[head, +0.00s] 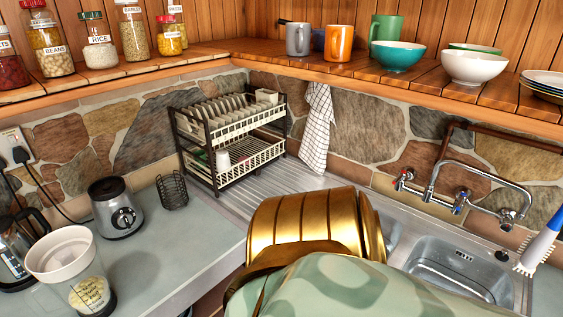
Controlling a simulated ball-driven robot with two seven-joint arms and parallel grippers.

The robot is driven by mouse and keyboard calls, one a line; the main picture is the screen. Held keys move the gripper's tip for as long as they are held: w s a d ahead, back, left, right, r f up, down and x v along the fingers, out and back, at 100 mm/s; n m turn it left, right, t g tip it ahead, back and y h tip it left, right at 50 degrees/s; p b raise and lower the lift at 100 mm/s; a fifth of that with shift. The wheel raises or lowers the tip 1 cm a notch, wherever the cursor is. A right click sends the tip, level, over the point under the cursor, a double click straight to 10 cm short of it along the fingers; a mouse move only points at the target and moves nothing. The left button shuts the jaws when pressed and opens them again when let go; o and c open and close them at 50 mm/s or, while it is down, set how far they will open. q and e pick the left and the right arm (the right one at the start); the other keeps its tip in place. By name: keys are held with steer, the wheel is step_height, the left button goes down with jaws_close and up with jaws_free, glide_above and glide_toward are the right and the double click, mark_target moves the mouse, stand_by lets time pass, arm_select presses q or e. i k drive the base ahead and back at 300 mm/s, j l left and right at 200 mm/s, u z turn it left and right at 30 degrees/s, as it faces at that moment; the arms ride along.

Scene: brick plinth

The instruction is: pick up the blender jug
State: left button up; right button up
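A grey blender base (119,222) with a round dial stands on the left counter, with a dark top and no jug seated on it. A clear container (92,296) with a pale yellow label is at the bottom left, partly cut off by the frame edge. A white, bowl-like piece (62,262) shows at its top. It may be the blender jug, but I cannot tell for sure. Neither gripper shows, so I cannot place them relative to these things.
A glass kettle (14,262) stands at the left edge. A black wire holder (172,192) and a dish rack (228,140) stand farther back. A large gold and green form hides the lower middle. The sink (455,268) is at right. The counter (165,250) right of the container is clear.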

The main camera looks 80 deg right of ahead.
mark_target(90, 293)
steer(key=z, duration=1.4)
